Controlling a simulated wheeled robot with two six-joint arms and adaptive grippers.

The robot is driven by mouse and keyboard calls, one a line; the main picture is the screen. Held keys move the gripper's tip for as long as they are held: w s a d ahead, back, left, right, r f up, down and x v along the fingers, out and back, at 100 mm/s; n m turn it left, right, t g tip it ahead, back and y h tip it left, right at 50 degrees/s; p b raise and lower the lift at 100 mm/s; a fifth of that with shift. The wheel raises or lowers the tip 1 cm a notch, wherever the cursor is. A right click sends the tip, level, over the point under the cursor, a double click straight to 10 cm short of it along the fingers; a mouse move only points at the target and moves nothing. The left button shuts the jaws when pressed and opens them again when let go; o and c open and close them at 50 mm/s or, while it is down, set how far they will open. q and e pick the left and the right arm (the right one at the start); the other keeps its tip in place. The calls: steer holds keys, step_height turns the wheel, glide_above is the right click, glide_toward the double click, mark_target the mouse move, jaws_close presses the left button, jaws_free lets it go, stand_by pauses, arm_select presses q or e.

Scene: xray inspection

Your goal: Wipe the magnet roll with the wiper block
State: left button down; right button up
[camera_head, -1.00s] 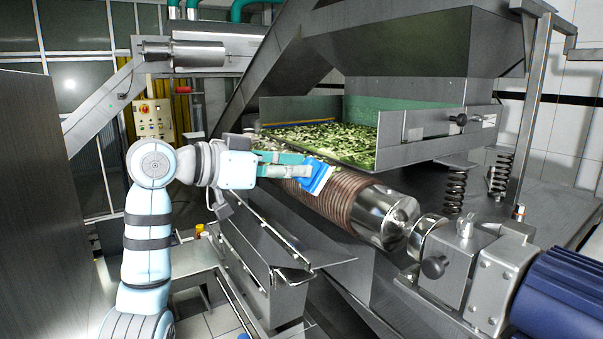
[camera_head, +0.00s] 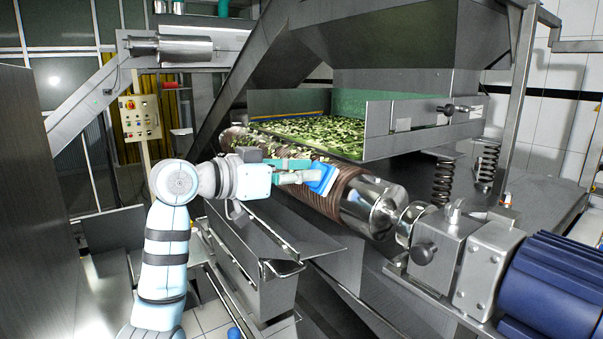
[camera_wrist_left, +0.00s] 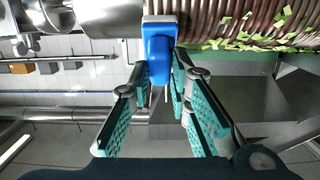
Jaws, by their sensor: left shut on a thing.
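The magnet roll (camera_head: 343,184) is a ribbed brown cylinder with a shiny steel end, lying below the feed tray. Its ribs also show along the top of the left wrist view (camera_wrist_left: 228,22). My left gripper (camera_head: 304,177) is shut on the blue wiper block (camera_head: 323,180). In the left wrist view the block (camera_wrist_left: 159,48) sits between the teal fingers, its pale far edge against or very close to the ribs; I cannot tell whether it presses on them. Green flakes lie on part of the roll. My right gripper is not in view.
A feed tray (camera_head: 392,146) heaped with green flakes (camera_head: 312,134) overhangs the roll. A blue motor (camera_head: 556,292) and bearing housing stand at the right. Metal chutes (camera_head: 262,232) lie below. A control box (camera_head: 140,117) stands at the back left.

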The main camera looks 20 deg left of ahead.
arm_select(q)
steer(key=shift+w+d+f, duration=0.55)
steer(key=shift+w+f, duration=0.05)
steer(key=shift+w, duration=0.05)
stand_by(0.4)
steer(key=shift+a, duration=0.1)
